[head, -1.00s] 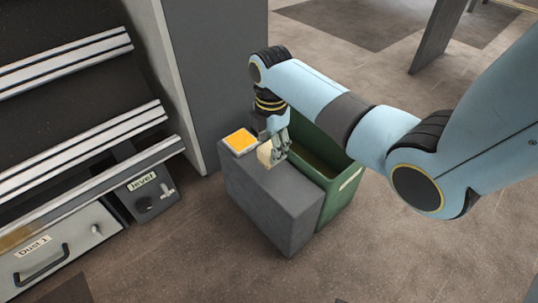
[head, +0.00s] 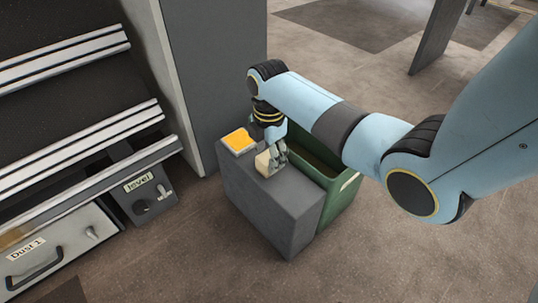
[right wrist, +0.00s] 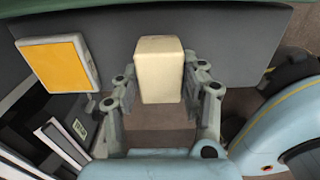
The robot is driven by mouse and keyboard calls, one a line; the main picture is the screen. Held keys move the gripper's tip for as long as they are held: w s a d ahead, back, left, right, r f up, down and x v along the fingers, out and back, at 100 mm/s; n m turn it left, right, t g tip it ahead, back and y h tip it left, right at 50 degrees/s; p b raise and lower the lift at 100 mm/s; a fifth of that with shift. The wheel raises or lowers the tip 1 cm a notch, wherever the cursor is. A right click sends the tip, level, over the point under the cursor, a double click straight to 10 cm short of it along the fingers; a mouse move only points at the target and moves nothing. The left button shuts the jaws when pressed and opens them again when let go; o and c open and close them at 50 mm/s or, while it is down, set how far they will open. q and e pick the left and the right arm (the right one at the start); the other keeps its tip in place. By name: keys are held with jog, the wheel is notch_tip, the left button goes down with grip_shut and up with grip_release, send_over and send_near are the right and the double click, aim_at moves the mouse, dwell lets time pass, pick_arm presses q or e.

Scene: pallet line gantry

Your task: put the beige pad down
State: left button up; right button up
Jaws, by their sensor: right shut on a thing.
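The beige pad (head: 263,162) is held in my right gripper (head: 273,157) at the top of a grey block, beside an orange-topped tile. In the right wrist view the pad (right wrist: 159,70) stands between the two fingers of the right gripper (right wrist: 160,82), which are shut on its sides. The pad is low over the block's top (head: 283,192); I cannot tell whether its underside touches. My left gripper is not in view.
The orange tile (head: 239,141) with a pale rim lies on the block, left of the pad. A green bin (head: 343,194) stands against the block's right side. A cabinet with a "level" switch panel (head: 142,190) is at the left. Floor in front is clear.

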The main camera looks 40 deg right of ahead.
jog(key=o, duration=1.1)
jog(key=shift+o, duration=0.2)
